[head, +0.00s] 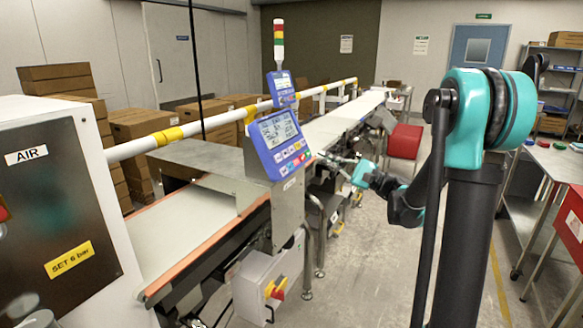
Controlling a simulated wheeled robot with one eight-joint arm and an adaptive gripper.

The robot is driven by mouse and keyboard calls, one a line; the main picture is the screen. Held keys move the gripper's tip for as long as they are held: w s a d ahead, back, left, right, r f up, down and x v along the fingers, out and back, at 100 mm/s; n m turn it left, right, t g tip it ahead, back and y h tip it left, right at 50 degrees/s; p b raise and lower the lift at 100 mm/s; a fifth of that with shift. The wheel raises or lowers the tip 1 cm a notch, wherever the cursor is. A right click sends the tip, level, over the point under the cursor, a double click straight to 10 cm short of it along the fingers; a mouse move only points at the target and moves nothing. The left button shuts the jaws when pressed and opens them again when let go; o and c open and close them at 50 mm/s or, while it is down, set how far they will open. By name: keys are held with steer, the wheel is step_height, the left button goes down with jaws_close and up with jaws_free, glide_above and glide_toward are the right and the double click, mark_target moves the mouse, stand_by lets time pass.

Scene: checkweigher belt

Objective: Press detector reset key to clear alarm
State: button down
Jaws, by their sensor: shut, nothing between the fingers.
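The blue detector panel (281,143) stands on the metal housing over the belt. Its screen is lit, and a few coloured keys (290,158) sit below the screen, including red and blue ones. Their labels are too small to read. My gripper (322,159) is shut and empty, just right of the panel's lower right corner. Its fingertips point left toward the keys. I cannot tell whether they touch the panel. A second, smaller blue display (282,88) stands behind, under a red, amber and green signal tower (279,39).
A white rail (140,145) with yellow bands runs along the belt (190,222). A grey box with a red and yellow switch (270,288) hangs below. A steel cabinet (60,205) stands at left, a steel table (550,160) at right. The floor between is clear.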

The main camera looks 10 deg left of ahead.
steer(key=shift+w+a+f, duration=0.45)
steer(key=shift+a+f, duration=0.2)
steer(key=shift+a, duration=0.6)
steer(key=shift+w+a+f, duration=0.45)
steer(key=shift+a+f, duration=0.25)
steer(key=shift+a, duration=0.5)
steer(key=shift+w+a+f, duration=0.45)
steer(key=shift+a+f, duration=0.2)
steer(key=shift+a, duration=0.6)
steer(key=shift+a, duration=0.1)
steer(key=shift+w+a+f, duration=0.1)
steer(key=shift+a+f, duration=0.1)
steer(key=shift+a, duration=0.05)
steer(key=shift+w+a+f, duration=0.1)
steer(key=shift+a+f, duration=0.05)
steer(key=shift+a, duration=0.2)
steer(key=shift+s+d+r, duration=0.25)
steer(key=shift+d+r, duration=0.1)
steer(key=shift+d, duration=0.35)
steer(key=shift+d, duration=0.1)
steer(key=shift+s+d+r, duration=0.25)
steer(key=shift+d+r, duration=0.15)
steer(key=shift+d, duration=0.25)
steer(key=shift+s+d+r, duration=0.25)
steer(key=shift+d+r, duration=0.1)
steer(key=shift+d, duration=0.3)
steer(key=shift+s+d+r, duration=0.25)
steer(key=shift+d+r, duration=0.15)
steer(key=shift+d, duration=0.25)
